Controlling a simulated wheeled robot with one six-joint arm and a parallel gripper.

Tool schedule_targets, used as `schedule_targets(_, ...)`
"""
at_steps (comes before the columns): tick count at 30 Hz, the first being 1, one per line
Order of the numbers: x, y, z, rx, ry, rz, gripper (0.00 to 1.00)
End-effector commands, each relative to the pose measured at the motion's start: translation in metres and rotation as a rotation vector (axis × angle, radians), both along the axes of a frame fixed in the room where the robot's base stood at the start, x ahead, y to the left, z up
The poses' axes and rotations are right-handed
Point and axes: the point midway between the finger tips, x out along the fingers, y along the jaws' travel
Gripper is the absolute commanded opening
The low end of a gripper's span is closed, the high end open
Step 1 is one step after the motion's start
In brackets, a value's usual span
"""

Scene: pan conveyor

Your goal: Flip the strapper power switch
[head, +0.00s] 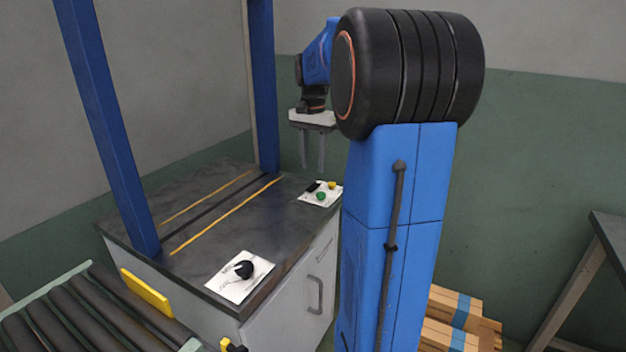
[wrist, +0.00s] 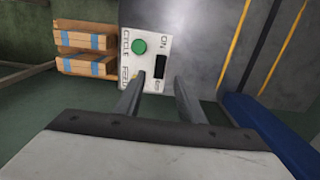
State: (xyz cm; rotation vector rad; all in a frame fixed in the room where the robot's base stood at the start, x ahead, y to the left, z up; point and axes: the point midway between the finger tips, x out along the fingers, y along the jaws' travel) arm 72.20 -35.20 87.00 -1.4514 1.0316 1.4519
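The strapper (head: 215,215) is a grey cabinet with a dark top and a blue arch. On its far right corner lies a white panel (head: 306,198) with a black rocker switch (head: 313,187), a green button (head: 321,196) and a yellow button (head: 332,185). In the wrist view the black switch (wrist: 160,72), with "ON" lettered above it, is just beyond my fingertips; its lower part is close to the right finger. The left finger hides most of the yellow button. My gripper (head: 312,167) points down above the panel, its fingers apart and empty; the fingers also show in the wrist view (wrist: 158,88).
A second white panel (head: 228,288) with a black knob (head: 244,269) lies on the near corner. The blue arch posts (head: 108,130) rise from the top. A roller conveyor (head: 75,318) stands at lower left.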

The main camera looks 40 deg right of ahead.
Motion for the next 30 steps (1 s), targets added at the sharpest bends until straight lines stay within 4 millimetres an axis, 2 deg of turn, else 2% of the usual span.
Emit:
schedule_targets(6, -0.001, 0.0, -0.036, 0.001, 0.001, 0.0, 0.36)
schedule_targets(12, 0.0, 0.0, -0.056, 0.001, 0.001, 0.0, 0.36)
schedule_targets(24, 0.0, 0.0, -0.063, 0.0, 0.0, 0.0, 0.36)
schedule_targets(26, 0.0, 0.0, -0.063, 0.0, 0.0, 0.0, 0.24)
schedule_targets(29, 0.0, 0.0, -0.063, 0.0, 0.0, 0.0, 0.0)
schedule_targets(30, 0.0, 0.0, -0.063, 0.0, 0.0, 0.0, 0.0)
